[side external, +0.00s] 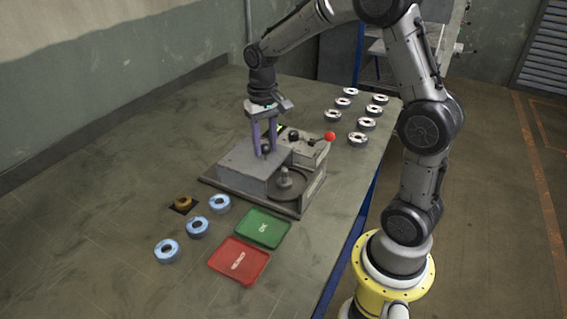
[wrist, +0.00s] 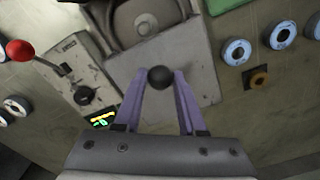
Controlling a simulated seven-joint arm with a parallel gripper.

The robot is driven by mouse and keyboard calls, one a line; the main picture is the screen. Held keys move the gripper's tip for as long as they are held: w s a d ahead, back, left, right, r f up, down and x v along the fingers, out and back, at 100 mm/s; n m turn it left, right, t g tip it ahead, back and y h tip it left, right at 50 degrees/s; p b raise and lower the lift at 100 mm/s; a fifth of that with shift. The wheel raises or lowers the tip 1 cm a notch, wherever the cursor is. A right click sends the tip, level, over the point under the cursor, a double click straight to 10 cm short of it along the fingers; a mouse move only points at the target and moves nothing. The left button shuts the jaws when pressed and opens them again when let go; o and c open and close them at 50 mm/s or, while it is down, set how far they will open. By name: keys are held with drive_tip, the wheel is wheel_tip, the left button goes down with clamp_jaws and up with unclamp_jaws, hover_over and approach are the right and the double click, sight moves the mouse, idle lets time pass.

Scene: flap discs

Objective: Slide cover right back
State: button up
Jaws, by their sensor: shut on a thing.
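The cover (side external: 251,166) is a flat grey plate on the grey test fixture (side external: 303,197). It also shows in the wrist view (wrist: 188,60). A dark round knob (wrist: 160,77) stands on the cover. My gripper (side external: 265,150) is shut on this knob, with one purple finger on each side of it in the wrist view (wrist: 162,84). Beside the cover, a round recess with a central hub (side external: 284,180) is uncovered, and it is partly in view at the top of the wrist view (wrist: 143,22).
A lever with a red ball (side external: 330,136) stands on the fixture's far right side. A green OK tray (side external: 280,234) and a red tray (side external: 226,265) lie in front. Several blue discs (side external: 197,227) lie at front left, several pale discs (side external: 357,138) at back right.

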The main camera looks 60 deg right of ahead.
sight(247, 153)
drive_tip(key=shift+w+r, duration=0.1)
drive_tip(key=shift+w, duration=2.95)
drive_tip(key=o, duration=1)
drive_tip(key=shift+s, duration=0.15)
drive_tip(key=shift+r, duration=3.9)
